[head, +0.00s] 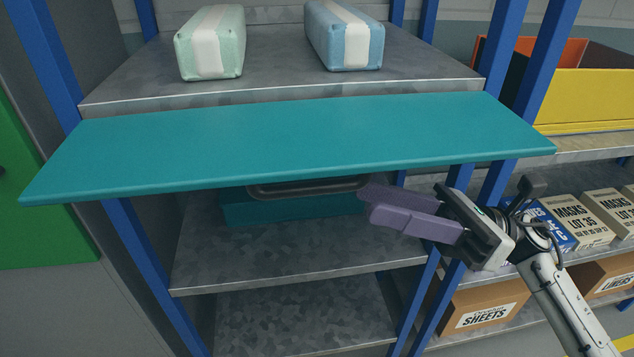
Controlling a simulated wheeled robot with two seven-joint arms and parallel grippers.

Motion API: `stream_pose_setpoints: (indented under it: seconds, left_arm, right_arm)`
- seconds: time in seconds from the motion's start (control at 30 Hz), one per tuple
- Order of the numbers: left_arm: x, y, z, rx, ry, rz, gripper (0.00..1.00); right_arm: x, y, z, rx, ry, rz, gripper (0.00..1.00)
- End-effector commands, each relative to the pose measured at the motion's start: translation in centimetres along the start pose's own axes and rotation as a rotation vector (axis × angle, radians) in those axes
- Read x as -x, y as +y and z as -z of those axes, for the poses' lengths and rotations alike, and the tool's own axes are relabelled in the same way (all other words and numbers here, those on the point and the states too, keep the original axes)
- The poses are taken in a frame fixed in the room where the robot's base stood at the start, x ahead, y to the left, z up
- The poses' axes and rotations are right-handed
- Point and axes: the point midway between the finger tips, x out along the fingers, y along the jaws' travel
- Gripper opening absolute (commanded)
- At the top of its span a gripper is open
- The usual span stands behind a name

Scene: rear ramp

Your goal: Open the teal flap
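The teal flap (285,145) is a wide flat panel standing out from the front of the shelf rack, close to level, so that its broad upper face shows. A dark handle (305,188) shows just under its front edge; I cannot tell whether it belongs to the flap or to the teal box (290,208) behind it. My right gripper (365,203) is below the flap's right half, its purple fingers pointing left. The fingers lie close together, and any gap between them is hard to judge. My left gripper is out of view.
Two wrapped packs, pale green (210,43) and blue (344,35), lie on the shelf above. Blue posts (527,85) frame the rack. At right are a yellow bin (590,98), mask boxes (570,220) and a sheets carton (482,308). The lower shelf (300,320) is bare.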

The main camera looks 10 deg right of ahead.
Motion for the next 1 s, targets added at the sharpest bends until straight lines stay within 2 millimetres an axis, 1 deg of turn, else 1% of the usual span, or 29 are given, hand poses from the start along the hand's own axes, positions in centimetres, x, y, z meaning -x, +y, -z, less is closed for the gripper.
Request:
stream_pose_setpoints:
  seconds: [0.03, 0.3, 0.4, 0.5, 0.63, 0.87, 0.93, 1.0]
  left_arm:
    - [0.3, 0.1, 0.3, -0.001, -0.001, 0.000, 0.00]
    - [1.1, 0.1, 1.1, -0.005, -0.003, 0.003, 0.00]
    - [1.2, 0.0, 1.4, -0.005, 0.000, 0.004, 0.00]
    - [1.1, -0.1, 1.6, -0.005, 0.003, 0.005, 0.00]
    - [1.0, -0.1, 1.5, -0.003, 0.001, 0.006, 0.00]
    - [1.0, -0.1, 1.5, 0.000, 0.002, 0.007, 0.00]
    - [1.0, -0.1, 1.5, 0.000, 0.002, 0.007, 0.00]
    - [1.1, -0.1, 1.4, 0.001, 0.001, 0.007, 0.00]
  right_arm:
    - [-1.0, 0.1, -0.3, 0.000, -0.003, -0.004, 0.31]
    - [-6.1, 0.2, -0.4, -0.003, -0.005, -0.004, 0.31]
    - [-7.5, 0.1, -0.3, -0.004, -0.005, -0.002, 0.31]
    - [-8.4, 0.1, -0.3, -0.004, -0.006, -0.001, 0.31]
    - [-9.0, 0.1, -0.2, -0.004, -0.005, 0.000, 0.31]
    - [-9.0, 0.0, -0.1, -0.005, -0.005, 0.000, 0.31]
    - [-9.0, 0.0, -0.1, -0.005, -0.005, 0.000, 0.23]
    - [-9.0, 0.0, -0.1, -0.005, -0.005, 0.000, 0.11]
